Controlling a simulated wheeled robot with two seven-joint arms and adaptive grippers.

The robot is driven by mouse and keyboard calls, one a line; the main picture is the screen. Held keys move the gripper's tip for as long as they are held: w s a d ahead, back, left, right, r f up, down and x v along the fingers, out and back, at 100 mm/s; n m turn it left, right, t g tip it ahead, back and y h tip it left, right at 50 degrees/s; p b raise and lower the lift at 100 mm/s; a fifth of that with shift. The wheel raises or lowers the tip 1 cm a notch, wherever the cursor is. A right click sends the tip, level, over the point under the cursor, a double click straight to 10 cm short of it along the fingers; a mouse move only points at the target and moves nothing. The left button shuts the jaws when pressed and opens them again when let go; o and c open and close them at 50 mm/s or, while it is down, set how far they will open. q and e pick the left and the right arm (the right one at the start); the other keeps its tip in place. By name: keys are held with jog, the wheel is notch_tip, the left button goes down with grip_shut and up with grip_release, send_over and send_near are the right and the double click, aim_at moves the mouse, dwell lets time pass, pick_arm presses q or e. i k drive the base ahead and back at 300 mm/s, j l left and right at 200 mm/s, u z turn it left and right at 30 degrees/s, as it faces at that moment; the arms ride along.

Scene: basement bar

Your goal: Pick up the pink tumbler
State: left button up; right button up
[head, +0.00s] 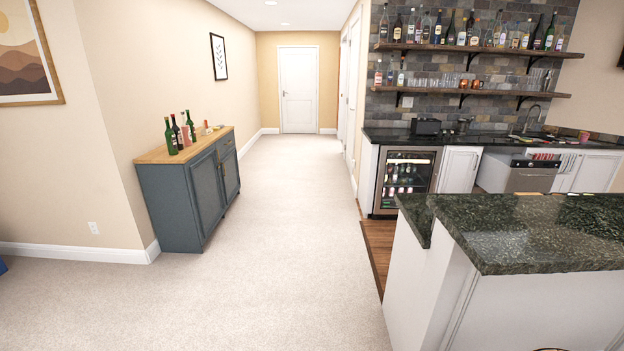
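On the wooden top of the dark blue cabinet (188,190), left of centre, a small pink-orange upright item (185,136) stands just behind the green bottles. It may be a tumbler, but it is too small and partly hidden to be sure. A small pinkish cup (584,137) stands on the far dark counter at the right; its kind is also hard to tell. Neither of my grippers is in view, and both items are far from me.
Several bottles (171,138) stand on the cabinet's near end. Pale carpet (270,230) is clear down to a white door (298,90). A dark stone bar counter (540,235) blocks the near right. Behind it are a drinks fridge (405,180) and bottle shelves (470,49).

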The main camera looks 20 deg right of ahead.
aim_at(584, 136)
jog(key=i+z, duration=0.4)
jog(key=i, duration=0.4)
jog(key=i+z, duration=0.1)
jog(key=i, duration=0.95)
jog(key=i+z, duration=0.1)
jog(key=i, duration=1)
jog(key=i+j, duration=0.2)
jog(key=i, duration=0.85)
jog(key=i+z, duration=0.45)
jog(key=i, duration=0.35)
jog(key=i+z, duration=1.55)
jog(key=z, duration=0.15)
